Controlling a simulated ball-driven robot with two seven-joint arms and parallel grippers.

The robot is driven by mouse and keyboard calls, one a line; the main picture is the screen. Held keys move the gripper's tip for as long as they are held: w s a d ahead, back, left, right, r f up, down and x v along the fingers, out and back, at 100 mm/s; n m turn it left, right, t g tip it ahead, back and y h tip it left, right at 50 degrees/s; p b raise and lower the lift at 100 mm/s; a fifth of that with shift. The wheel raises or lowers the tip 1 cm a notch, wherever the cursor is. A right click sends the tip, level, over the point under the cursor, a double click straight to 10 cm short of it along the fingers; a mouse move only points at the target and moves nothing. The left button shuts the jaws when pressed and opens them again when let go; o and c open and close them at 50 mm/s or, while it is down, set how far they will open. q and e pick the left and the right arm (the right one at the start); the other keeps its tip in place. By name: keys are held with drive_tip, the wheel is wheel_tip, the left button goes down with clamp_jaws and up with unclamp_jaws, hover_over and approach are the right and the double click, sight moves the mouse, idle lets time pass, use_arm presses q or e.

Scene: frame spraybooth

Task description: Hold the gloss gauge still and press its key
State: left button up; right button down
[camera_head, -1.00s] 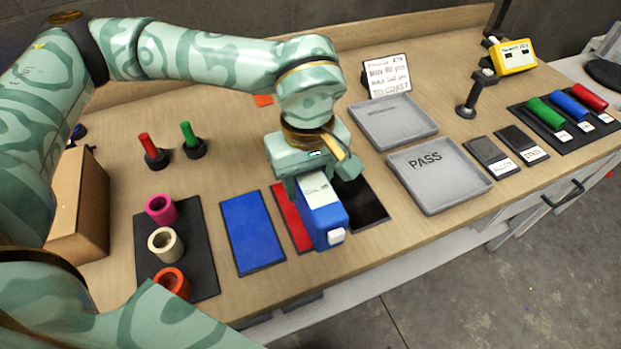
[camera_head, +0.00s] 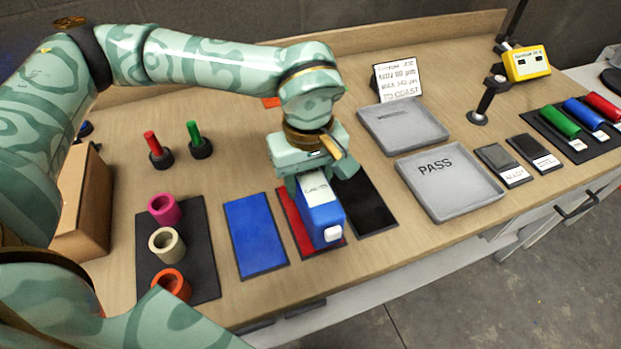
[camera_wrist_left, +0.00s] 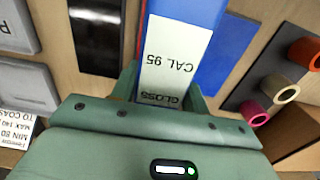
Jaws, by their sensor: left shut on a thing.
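The gloss gauge (camera_head: 322,216) is a blue box with a white label and a white key (camera_head: 332,233) on its near end. It sits over the red panel (camera_head: 292,214); I cannot tell whether it touches the panel. My left gripper (camera_head: 316,180) is shut on the gauge from above, at its far part. In the left wrist view the gauge's label (camera_wrist_left: 175,58) reads CAL 95 and GLOSS, between the fingers. The key does not show there. My right gripper is in neither current view.
A blue panel (camera_head: 254,234) and a black panel (camera_head: 369,207) flank the red one. The PASS tray (camera_head: 462,203) and another grey tray (camera_head: 430,131) stand right. Coloured rings on a dark mat (camera_head: 203,234) and a cardboard box (camera_head: 88,205) are left.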

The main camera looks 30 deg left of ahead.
use_arm(q)
drive_tip(key=shift+w+a+f+b, duration=0.4)
drive_tip(key=shift+w+a+f, duration=0.2)
drive_tip(key=shift+a+f, duration=0.15)
drive_tip(key=shift+w+a+f+b, duration=0.4)
drive_tip(key=shift+w+a+f, duration=0.2)
drive_tip(key=shift+f, duration=0.25)
drive_tip(key=shift+f, duration=0.2)
drive_tip(key=shift+s+f, duration=0.1)
drive_tip(key=shift+f, duration=0.05)
idle(1.4)
